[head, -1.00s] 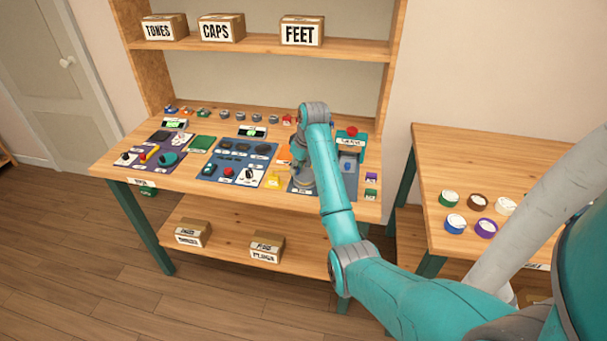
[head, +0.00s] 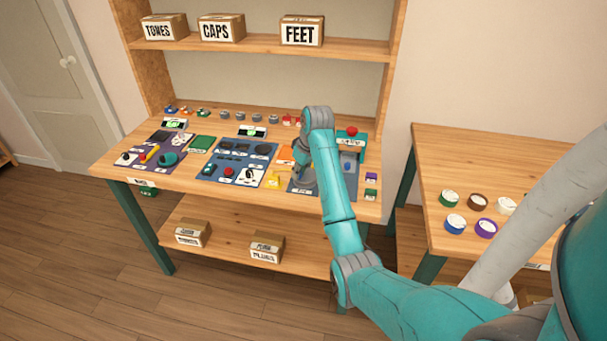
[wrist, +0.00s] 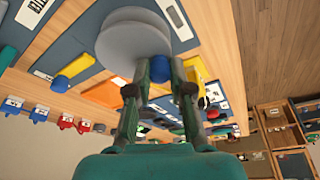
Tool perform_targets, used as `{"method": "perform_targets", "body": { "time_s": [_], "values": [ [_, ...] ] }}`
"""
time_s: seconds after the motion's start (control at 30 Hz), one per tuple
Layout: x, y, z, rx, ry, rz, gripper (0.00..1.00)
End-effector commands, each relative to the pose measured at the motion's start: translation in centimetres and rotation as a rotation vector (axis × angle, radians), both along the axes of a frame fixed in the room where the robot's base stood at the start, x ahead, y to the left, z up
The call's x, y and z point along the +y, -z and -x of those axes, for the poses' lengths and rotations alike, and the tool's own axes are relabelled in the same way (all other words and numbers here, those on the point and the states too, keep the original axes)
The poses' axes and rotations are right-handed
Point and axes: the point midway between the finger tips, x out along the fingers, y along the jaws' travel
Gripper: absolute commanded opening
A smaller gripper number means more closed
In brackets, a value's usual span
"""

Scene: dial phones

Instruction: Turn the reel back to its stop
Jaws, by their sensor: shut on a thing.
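The reel (wrist: 133,35) looks like a pale grey stacked disc in the wrist view, just ahead of my fingertips. My gripper (wrist: 160,72) has its two dark green fingers on either side of a small blue knob (wrist: 160,68) at the reel's near edge. The jaws are shut on this knob. Whether the knob is fixed to the disc is hidden by the fingers. In the head view my gripper (head: 304,174) is low over the grey-blue mat (head: 300,190) at the right of the bench, and my arm hides most of the reel. The stop cannot be made out.
A teal box with a red button (head: 352,132) stands behind my arm. A yellow piece (head: 274,179) and purple and green blocks (head: 371,178) lie close by. Other mats with phone parts fill the bench's left. A side table (head: 450,150) holds several coloured rings.

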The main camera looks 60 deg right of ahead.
Motion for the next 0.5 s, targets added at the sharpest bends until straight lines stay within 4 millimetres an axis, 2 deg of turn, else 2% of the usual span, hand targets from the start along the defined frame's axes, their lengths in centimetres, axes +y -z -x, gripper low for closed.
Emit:
{"method": "perform_targets", "body": {
  "time_s": [0.5],
  "values": [
    [-0.3, 0.0, 1.4, 0.001, 0.003, 0.001, 0.11]
  ]
}}
